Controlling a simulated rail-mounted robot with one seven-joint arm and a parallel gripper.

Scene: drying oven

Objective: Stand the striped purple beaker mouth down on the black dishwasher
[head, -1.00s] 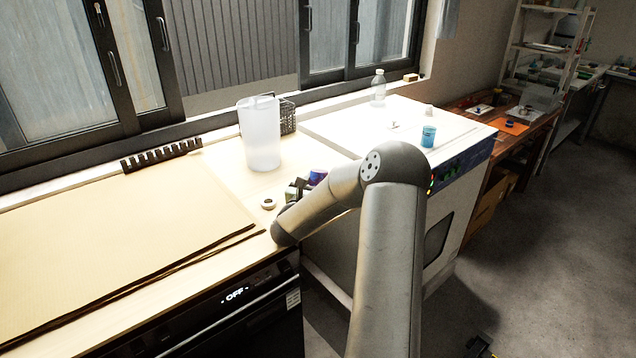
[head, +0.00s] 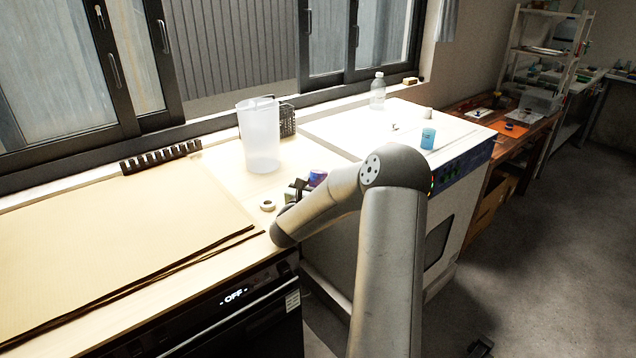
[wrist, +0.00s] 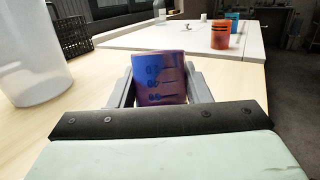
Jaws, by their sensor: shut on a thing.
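The striped purple beaker (wrist: 160,80), shading from blue to purple-red with dark marks, is between the two grey fingers of my gripper (wrist: 160,92) in the wrist view. My gripper is shut on it. In the head view only a small part of the beaker (head: 317,178) shows past my arm. Whether its mouth faces up or down is not clear, nor whether it touches the counter. The black dishwasher (head: 240,318), with a lit OFF display, is under the wooden counter at the lower left of the head view.
A tall translucent pitcher (head: 259,140) and a white ring (head: 267,205) stand near my gripper. A blue cup (head: 428,138) and clear bottle (head: 377,92) stand on the white oven. An orange striped beaker (wrist: 225,36) shows beyond.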

